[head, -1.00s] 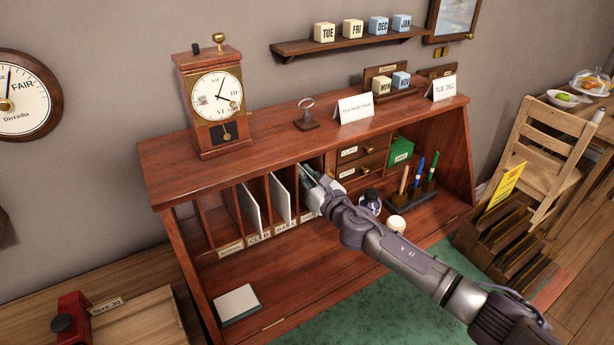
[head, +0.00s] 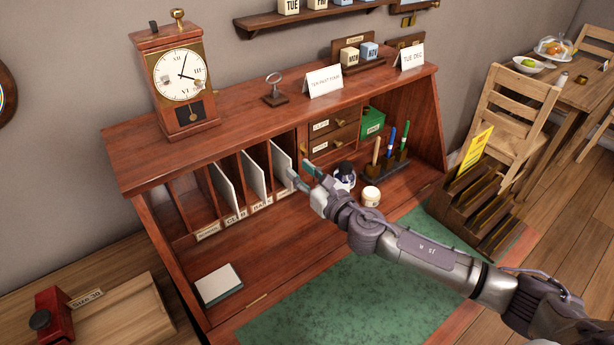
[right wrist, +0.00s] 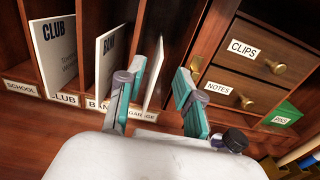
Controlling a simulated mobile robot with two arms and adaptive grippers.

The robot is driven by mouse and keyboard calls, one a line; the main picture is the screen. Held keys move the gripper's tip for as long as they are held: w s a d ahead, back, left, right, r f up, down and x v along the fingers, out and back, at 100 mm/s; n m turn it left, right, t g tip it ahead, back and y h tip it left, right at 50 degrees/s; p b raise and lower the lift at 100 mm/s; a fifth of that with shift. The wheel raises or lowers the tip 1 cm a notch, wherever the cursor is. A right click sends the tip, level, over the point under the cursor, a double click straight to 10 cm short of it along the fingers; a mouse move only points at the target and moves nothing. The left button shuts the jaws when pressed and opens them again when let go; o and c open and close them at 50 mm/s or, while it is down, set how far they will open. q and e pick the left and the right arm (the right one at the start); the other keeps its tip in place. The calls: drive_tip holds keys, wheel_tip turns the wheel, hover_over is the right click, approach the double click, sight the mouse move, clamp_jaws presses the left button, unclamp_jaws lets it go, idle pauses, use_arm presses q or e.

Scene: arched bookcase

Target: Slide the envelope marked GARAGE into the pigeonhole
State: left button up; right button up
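The pigeonholes (head: 205,200) have labels reading SCHOOL, CLUB, BANK and GARAGE. A white envelope (head: 282,163) stands upright, slightly leaning, in the rightmost pigeonhole, above the partly covered GARAGE label (right wrist: 141,116). In the right wrist view this envelope (right wrist: 154,74) is almost edge-on, so its marking cannot be read. Envelopes marked CLUB (right wrist: 55,48) and BANK (right wrist: 107,52) stand in the holes to its left. My right gripper (head: 304,178) is open in front of the GARAGE hole. Its fingertips (right wrist: 157,78) are spread on either side of the envelope, apparently clear of it. My left gripper is out of view.
Drawers (head: 333,135) and a green box (head: 373,121) are right of the pigeonholes. An ink bottle (head: 344,174) and a white-lidded jar (head: 370,196) stand close to my right gripper. A pad (head: 218,284) lies at left. The green desk mat (head: 350,275) is clear.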

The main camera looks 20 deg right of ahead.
drive_tip(key=shift+v, duration=1.1)
drive_tip(key=shift+r, duration=0.1)
